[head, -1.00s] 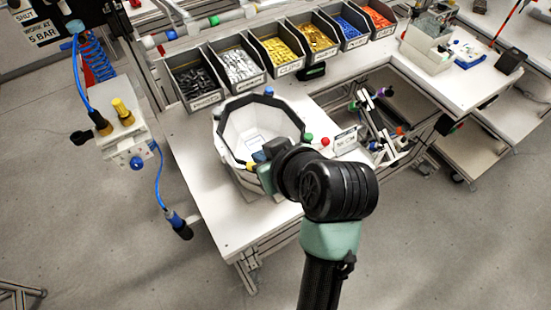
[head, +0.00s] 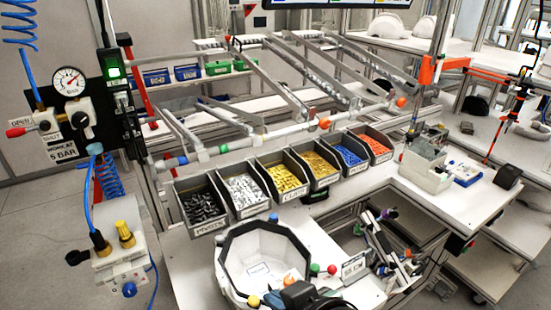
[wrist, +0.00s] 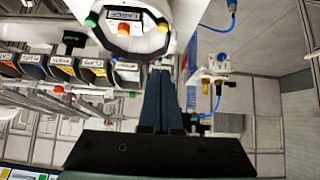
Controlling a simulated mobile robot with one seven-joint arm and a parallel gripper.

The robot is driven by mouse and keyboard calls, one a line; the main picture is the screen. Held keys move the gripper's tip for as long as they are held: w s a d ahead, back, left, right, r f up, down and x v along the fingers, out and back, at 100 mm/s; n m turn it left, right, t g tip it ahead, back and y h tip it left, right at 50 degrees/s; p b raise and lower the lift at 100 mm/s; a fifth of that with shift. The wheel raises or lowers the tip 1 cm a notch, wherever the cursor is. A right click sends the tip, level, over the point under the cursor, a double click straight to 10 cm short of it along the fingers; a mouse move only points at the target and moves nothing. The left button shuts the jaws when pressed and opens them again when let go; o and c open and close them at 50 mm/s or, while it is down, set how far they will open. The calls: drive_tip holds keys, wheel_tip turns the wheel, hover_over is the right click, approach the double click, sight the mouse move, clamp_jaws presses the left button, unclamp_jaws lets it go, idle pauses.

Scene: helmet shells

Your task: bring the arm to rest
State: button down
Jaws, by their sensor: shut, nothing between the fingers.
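My gripper (wrist: 161,69) shows in the wrist view with its two dark fingers together and nothing between them. Its tips point toward the white octagonal bowl-like holder (wrist: 130,45), which has a dark rim and coloured knobs. In the head view this holder (head: 232,262) stands on the white bench below the row of bins. A dark part of my arm (head: 318,299) shows at the bottom edge there, by the holder's front right.
Several part bins (head: 243,193) line the bench behind the holder. A valve box (head: 117,262) with hoses hangs at the left. A rack with coloured knobs (head: 382,245) stands right of the holder. A grey-white box (head: 427,172) sits on the right bench.

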drive_tip(key=w+r+m+t+h+b, duration=0.15)
drive_tip(key=w+r+t, duration=0.3)
drive_tip(key=r, duration=0.45)
drive_tip(key=w+r+m+t+h+b, duration=0.1)
drive_tip(key=w+r+m+t+b, duration=0.15)
drive_tip(key=r+t, duration=0.55)
drive_tip(key=s+r+m+t+h+b, duration=0.1)
drive_tip(key=s+r+t, duration=0.3)
drive_tip(key=r, duration=0.5)
drive_tip(key=s+r+m+t+h+b, duration=0.1)
drive_tip(key=s+r+t+b, duration=0.15)
drive_tip(key=s+r, duration=0.55)
drive_tip(key=w+f+b, duration=0.2)
drive_tip(key=f+b, duration=2)
drive_tip(key=w+a+f+b, duration=0.1)
drive_tip(key=w+f+b, duration=0.1)
drive_tip(key=f+b, duration=2)
drive_tip(key=shift+w+a+f+b, duration=0.15)
drive_tip(key=shift+a+f+b, duration=0.2)
drive_tip(key=shift+b, duration=0.45)
drive_tip(key=shift+d, duration=0.1)
